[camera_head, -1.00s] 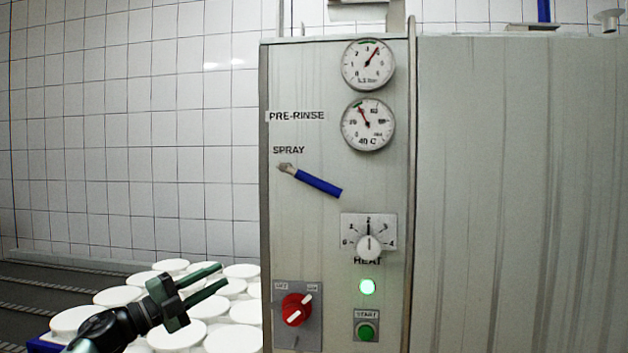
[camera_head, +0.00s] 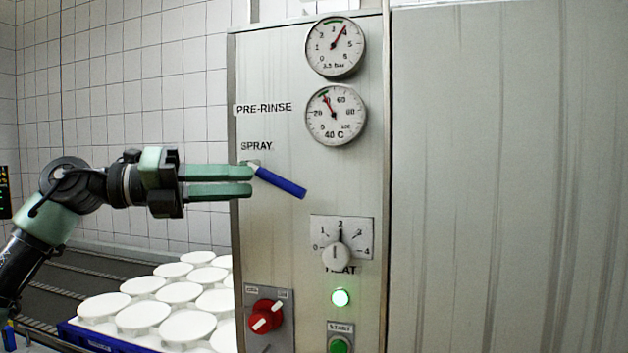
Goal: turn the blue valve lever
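The blue valve lever (camera_head: 280,183) sits on the grey panel under the SPRAY label. It slants down to the right from its pivot at the upper left. My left gripper (camera_head: 251,181) comes in level from the left, with its two green fingers one above the other and a narrow gap between them. Its fingertips are beside the lever's pivot end in the picture; I cannot tell whether they touch it. Nothing shows between the fingers. My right gripper is not in view.

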